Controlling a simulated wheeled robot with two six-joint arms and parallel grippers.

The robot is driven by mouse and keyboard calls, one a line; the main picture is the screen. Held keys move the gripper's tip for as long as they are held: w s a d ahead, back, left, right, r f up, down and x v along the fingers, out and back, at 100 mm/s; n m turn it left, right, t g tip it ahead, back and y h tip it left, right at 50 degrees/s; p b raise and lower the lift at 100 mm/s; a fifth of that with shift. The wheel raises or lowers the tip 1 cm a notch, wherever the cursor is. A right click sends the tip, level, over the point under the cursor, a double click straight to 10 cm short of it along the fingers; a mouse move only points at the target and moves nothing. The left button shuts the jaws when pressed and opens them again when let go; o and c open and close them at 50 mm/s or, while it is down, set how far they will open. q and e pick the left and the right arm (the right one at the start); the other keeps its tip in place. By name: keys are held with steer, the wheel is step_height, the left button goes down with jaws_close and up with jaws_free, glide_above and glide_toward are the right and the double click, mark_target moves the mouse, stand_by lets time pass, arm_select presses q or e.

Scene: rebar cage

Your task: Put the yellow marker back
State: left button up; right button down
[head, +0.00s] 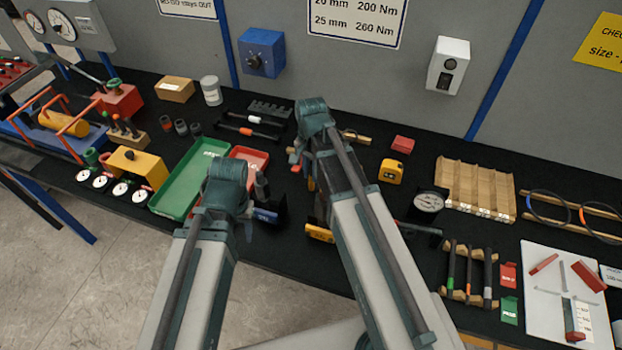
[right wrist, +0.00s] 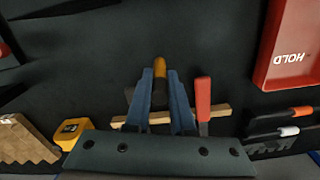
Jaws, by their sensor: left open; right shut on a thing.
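My right gripper (right wrist: 158,98) is shut on the yellow marker, a dark marker with a yellow end (right wrist: 159,66) that sticks out past the fingertips. The marker is over the light wooden rest (right wrist: 215,113); I cannot tell whether it touches it. A red marker (right wrist: 203,98) lies across the rest beside the gripper. In the head view my right arm hides the yellow marker and most of the gripper; an end of the rest shows (head: 355,137). My left gripper (head: 248,222) is open, mostly hidden behind its own wrist, near the table's front edge.
A red HOLD tray (right wrist: 292,50) and a green tray (head: 180,190) lie left of my right gripper in the head view. A yellow tape measure (head: 391,171) and a dial gauge (head: 429,203) lie to its right. Torque wrenches (head: 250,125) lie behind.

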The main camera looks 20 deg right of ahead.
arm_select(q)
steer(key=shift+f, duration=0.25)
arm_select(e)
steer(key=shift+f, duration=0.25)
steer(key=c, duration=0.8)
jaws_free()
steer(key=shift+f, duration=0.1)
steer(key=shift+o, duration=0.2)
step_height(320, 180, up, 12)
steer(key=p, duration=1.2)
arm_select(q)
step_height(320, 180, up, 12)
arm_select(e)
steer(key=s+a+n+h, duration=0.1)
steer(key=s+a+n, duration=0.9)
steer(key=s+n, duration=0.3)
steer(key=shift+s+a, duration=0.25)
steer(key=shift+s, duration=0.45)
